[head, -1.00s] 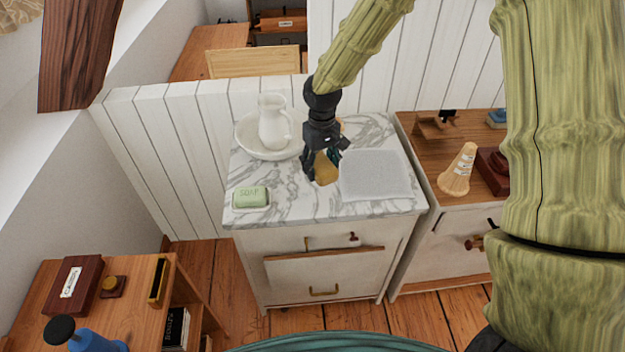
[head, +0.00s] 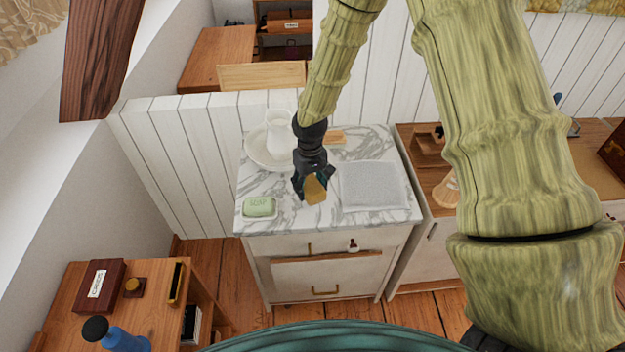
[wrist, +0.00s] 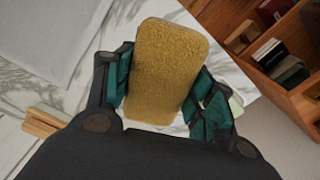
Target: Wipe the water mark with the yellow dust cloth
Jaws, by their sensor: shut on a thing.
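My gripper (head: 311,190) is shut on the yellow dust cloth (head: 315,191), a folded pad with rounded corners. In the wrist view the cloth (wrist: 168,72) sits between the two teal-padded fingers. The gripper is over the marble top (head: 290,212) of a white washstand, between the soap and a grey square mat. I cannot tell whether the cloth touches the marble. I cannot pick out a water mark among the grey veins; the arm and gripper hide part of the top.
Green soap (head: 260,206) in a dish is at the front left of the top. A white jug (head: 279,133) and basin (head: 255,150) stand behind. The grey mat (head: 374,186) lies right. A wooden block (head: 335,137) is at the back. A cabinet adjoins on the right.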

